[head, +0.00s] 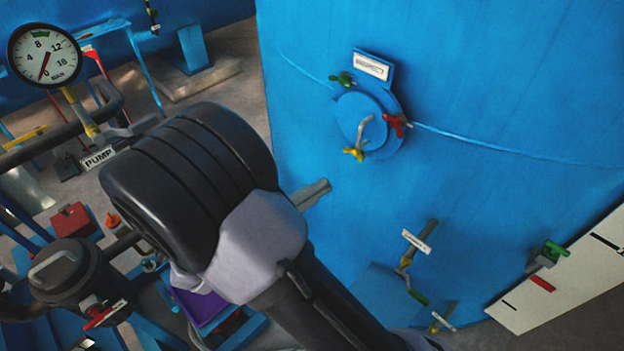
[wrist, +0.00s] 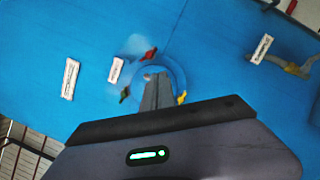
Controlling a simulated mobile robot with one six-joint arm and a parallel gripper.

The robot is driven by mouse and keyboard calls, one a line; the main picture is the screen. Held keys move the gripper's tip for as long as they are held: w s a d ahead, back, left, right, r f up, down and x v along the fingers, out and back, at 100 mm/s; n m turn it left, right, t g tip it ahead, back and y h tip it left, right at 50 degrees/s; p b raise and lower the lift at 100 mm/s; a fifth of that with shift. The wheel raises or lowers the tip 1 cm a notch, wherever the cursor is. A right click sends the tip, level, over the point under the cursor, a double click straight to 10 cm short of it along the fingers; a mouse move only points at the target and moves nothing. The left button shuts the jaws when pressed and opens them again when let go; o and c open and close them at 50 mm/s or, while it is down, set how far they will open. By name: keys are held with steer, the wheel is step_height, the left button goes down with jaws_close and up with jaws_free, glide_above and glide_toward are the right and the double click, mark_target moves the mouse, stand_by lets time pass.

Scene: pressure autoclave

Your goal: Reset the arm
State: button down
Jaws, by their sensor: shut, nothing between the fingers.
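My arm (head: 190,190) fills the middle of the head view, its dark bulky joint in front of the large blue vessel (head: 490,90). In the wrist view my gripper (wrist: 157,78) is shut and empty, its grey fingers together. The fingers overlap the round blue hatch (wrist: 176,70) in the picture; I cannot tell the distance. The hatch also shows in the head view (head: 352,112), with red (head: 396,125), green (head: 345,79) and yellow (head: 355,154) handles around it. A short grey piece (head: 312,193) shows beside my arm, possibly my fingertips.
A pressure gauge (head: 44,55) and a PUMP sign (head: 98,158) are at left, among pipes. Labelled valves (head: 405,260) stick out low on the vessel. A white panel (head: 575,280) with a green-handled valve (head: 552,252) is at lower right. A purple box (head: 198,306) lies below my arm.

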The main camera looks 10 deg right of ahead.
steer(key=s+d+f+m+g+y+b, duration=0.7)
steer(key=s+d+f+g+b, duration=0.25)
steer(key=f+b, duration=0.2)
steer(key=s+f+m+y+b, duration=0.2)
steer(key=s+f+y+b, duration=0.2)
steer(key=s+f+b, duration=0.1)
steer(key=s+a+f+m+t+y+b, duration=0.2)
steer(key=a+f+m+t+y+b, duration=0.15)
steer(key=a+f+y+b, duration=0.2)
steer(key=w+a+m+t+y+b, duration=0.1)
steer(key=w+a+r+m+t+y+b, duration=0.1)
steer(key=t, duration=0.1)
steer(key=w+a+r+m+t+y+b, duration=0.1)
steer(key=shift+w+a+y+b, duration=0.15)
steer(key=shift+y+b, duration=0.2)
steer(key=shift+b, duration=0.05)
